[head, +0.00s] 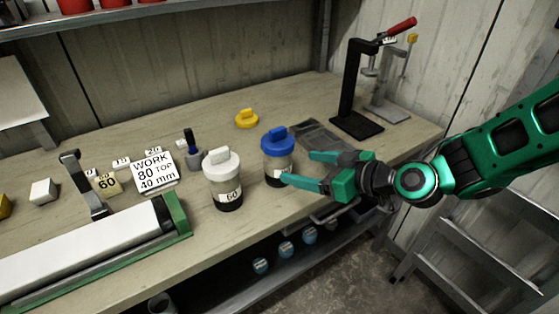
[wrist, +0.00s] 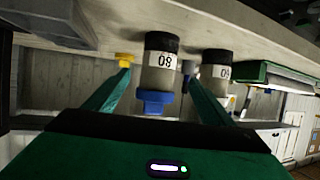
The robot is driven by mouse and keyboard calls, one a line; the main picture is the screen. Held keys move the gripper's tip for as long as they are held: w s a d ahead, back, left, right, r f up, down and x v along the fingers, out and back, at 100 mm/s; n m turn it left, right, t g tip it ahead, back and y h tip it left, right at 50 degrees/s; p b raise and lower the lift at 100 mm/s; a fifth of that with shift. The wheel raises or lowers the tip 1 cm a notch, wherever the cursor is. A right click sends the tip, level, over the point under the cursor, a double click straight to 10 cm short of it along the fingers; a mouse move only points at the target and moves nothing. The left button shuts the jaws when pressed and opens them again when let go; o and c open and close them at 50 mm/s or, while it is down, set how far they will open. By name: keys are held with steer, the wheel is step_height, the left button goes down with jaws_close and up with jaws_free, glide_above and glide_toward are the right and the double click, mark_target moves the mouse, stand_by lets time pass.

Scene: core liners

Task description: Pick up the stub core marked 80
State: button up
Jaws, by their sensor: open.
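The stub core marked 80 (head: 277,164) is a short upright cylinder with a blue knobbed cap, a grey body and a dark bottom, standing on the bench. Its label is partly hidden by a finger in the head view; the wrist view shows it upside down on the core (wrist: 160,62), between the two fingers in the picture. My gripper (head: 302,168) is open and empty to the right of the core, its fingers pointing at it. Whether a finger touches it, I cannot tell. A similar core marked 60 (head: 226,186) with a white cap stands to its left.
A work card (head: 155,172) reads "WORK 80 TOP 40 mm". A yellow cap (head: 247,118) lies behind the cores. A dark tray (head: 318,138) and a black stand (head: 352,100) are at the right rear. A long white-and-green trough (head: 100,245) fills the front left.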

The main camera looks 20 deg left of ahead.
mark_target(279, 162)
steer(key=x, duration=1)
steer(key=shift+w, duration=0.3)
steer(key=c, duration=1.7)
